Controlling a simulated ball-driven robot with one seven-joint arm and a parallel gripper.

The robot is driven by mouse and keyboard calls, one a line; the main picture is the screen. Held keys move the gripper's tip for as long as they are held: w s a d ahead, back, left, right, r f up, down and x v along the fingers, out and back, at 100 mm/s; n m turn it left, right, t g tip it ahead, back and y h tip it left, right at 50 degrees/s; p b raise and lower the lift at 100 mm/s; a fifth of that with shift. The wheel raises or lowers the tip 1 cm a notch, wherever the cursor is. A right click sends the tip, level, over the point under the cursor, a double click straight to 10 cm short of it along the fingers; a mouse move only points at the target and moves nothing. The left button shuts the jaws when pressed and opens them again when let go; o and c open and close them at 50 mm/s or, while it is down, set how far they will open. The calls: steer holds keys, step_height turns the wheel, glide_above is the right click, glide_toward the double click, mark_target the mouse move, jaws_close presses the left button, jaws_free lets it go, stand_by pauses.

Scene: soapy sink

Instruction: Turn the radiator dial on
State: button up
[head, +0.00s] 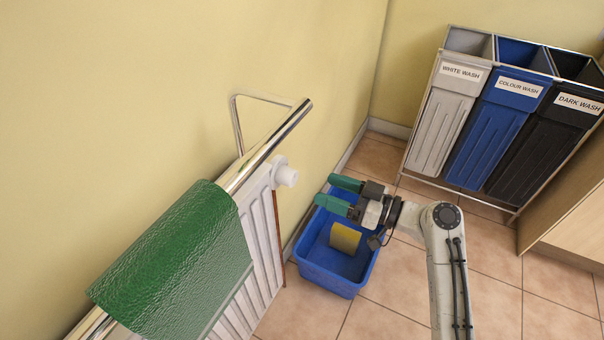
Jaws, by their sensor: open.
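The radiator dial (286,173) is a white round knob at the upper right end of the white radiator (262,222), near the wall. My gripper (324,191) is to the right of the dial and a little below it in the picture. Its two green fingers are apart, with nothing between them, and point left towards the radiator. A gap shows between the fingertips and the dial. The dial's setting cannot be read from here.
A green towel (180,262) hangs over a chrome rail (265,148) above the radiator. A blue tub (335,275) holding a yellow object (345,238) stands on the tiled floor below my gripper. White, blue and black laundry bins (505,110) stand at the upper right.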

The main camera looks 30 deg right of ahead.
mark_target(295, 178)
steer(key=x, duration=0.9)
steer(key=shift+a+b, duration=0.25)
steer(key=shift+b, duration=0.05)
steer(key=c, duration=1)
